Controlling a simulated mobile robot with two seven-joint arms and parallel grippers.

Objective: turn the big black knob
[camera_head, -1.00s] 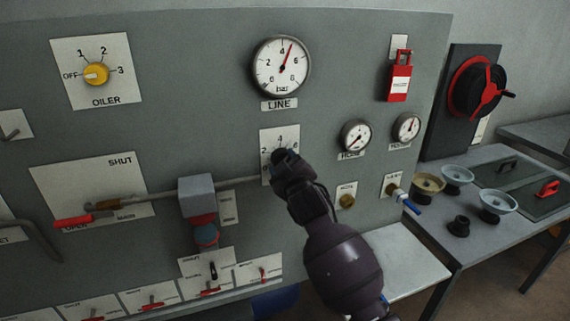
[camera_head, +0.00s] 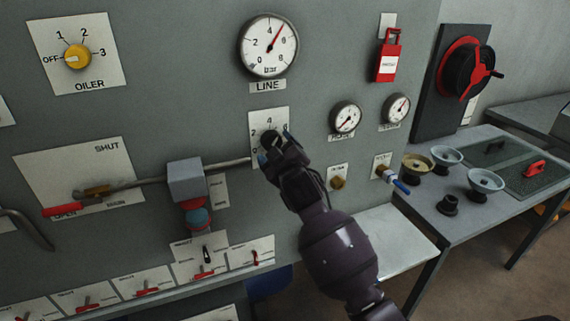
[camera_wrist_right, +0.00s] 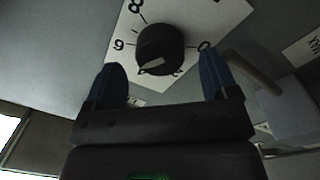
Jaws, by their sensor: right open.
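The black knob (camera_head: 269,140) sits on a white scale plate (camera_head: 283,115) on the grey panel, below the LINE gauge. In the right wrist view, the round knob (camera_wrist_right: 160,48) has a pale pointer mark on its lower face. The numbers on its plate appear upside down there. My right gripper (camera_head: 275,147) is at the knob, with its blue fingertips apart. In the right wrist view, the open fingers (camera_wrist_right: 162,72) are to either side and slightly below the knob, with a gap on each side. The gripper partly hides the plate in the head view. My left gripper is out of view.
A grey block (camera_head: 186,180) with a rod (camera_head: 222,164) stands out left of the knob. Small gauges (camera_head: 345,118) and a blue-handled valve (camera_head: 396,183) are to the right. A black handwheel with red spokes (camera_head: 468,70) stands beyond, above a table (camera_head: 427,215).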

